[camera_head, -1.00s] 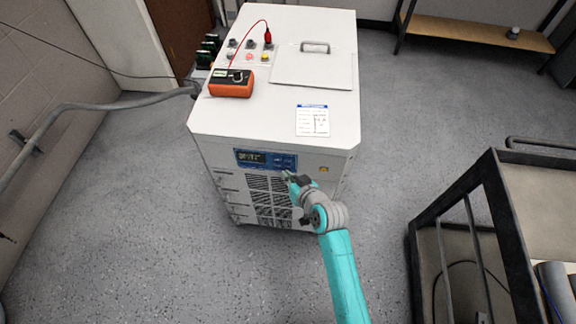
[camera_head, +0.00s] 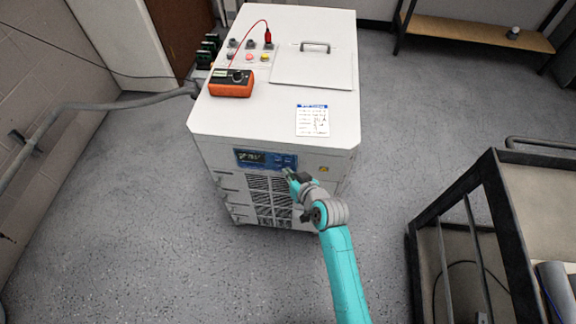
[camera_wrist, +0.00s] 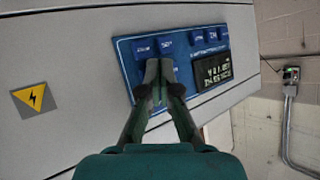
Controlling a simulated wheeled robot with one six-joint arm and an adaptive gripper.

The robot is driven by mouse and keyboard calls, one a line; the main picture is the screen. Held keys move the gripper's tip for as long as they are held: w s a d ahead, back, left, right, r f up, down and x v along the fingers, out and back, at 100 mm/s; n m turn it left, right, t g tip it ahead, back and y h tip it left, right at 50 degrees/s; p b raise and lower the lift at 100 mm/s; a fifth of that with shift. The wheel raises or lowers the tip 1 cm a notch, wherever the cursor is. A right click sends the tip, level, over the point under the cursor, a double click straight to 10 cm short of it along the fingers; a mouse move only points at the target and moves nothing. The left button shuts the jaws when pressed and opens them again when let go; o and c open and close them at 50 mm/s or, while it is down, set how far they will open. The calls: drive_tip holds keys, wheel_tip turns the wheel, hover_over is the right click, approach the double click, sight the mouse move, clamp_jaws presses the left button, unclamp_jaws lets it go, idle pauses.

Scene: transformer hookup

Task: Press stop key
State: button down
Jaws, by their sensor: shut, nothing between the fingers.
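The blue control panel (camera_head: 266,159) is on the front of the white cabinet, with a lit display (camera_head: 251,157) at its left and small keys to the right. In the wrist view the panel (camera_wrist: 126,60) is turned round, with the display (camera_wrist: 213,74) at right and several dark blue keys (camera_wrist: 146,47) at left. I cannot tell for sure which is the stop key; the labels are too blurred. My gripper (camera_head: 288,173) is shut and empty. In the wrist view its fingertips (camera_wrist: 160,68) cover part of the lower keys; whether they touch cannot be seen.
The white cabinet (camera_head: 230,115) carries an orange meter (camera_head: 231,83) with a red lead, and several knobs. A yellow warning label (camera_wrist: 34,99) is beside the panel. A dark metal cart (camera_head: 492,200) stands at right. The floor on the left is clear.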

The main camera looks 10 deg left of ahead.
drive_tip(key=shift+w, duration=0.35)
idle(0.9)
drive_tip(key=shift+s, duration=0.8)
drive_tip(key=s, duration=0.5)
drive_tip(key=shift+a, duration=0.1)
idle(1.2)
